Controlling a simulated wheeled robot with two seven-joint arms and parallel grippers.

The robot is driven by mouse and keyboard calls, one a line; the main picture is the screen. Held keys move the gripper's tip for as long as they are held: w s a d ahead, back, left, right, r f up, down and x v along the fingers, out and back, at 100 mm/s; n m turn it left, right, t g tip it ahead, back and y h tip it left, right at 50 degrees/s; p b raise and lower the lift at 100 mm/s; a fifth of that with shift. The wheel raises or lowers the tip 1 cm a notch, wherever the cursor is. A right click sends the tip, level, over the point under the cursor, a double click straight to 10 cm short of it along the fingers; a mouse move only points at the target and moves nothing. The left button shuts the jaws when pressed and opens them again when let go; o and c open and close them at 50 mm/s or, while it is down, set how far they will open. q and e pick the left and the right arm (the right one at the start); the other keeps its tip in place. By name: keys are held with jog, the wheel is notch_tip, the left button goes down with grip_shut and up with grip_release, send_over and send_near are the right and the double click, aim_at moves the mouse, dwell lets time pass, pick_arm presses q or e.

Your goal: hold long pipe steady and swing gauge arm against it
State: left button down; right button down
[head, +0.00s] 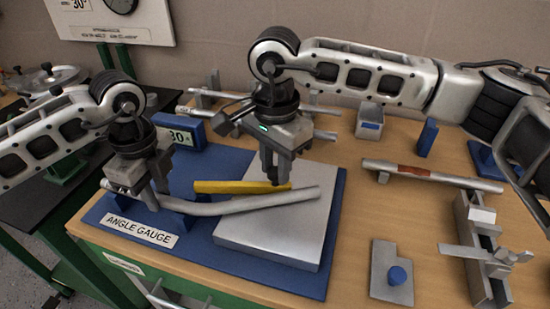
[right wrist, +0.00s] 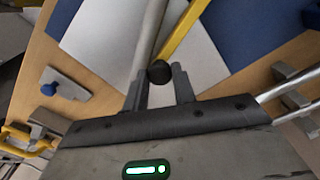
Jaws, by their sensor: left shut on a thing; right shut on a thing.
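The long grey pipe (head: 235,205) lies over the angle gauge, with a slight bend and its right end over the pale metal plate (head: 275,250). My left gripper (head: 152,197) is shut on the pipe near its left end. The yellow gauge arm (head: 225,187) lies just behind the pipe. My right gripper (head: 271,176) is shut on the black knob (right wrist: 160,72) at the arm's right end. In the right wrist view the pipe (right wrist: 150,35) and the arm (right wrist: 182,32) converge towards the knob. I cannot tell whether they touch there.
The blue gauge base (head: 190,237) carries an ANGLE GAUGE label and a blue display (head: 180,132). To the right are another pipe on supports (head: 435,176), a grey bracket fixture (head: 475,245) and a plate with a blue knob (head: 392,285). Bare wood lies between.

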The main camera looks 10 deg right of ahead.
jog(key=c, duration=1.1)
grip_release()
jog(key=shift+c, duration=0.2)
notch_tip(320, 180, up, 12)
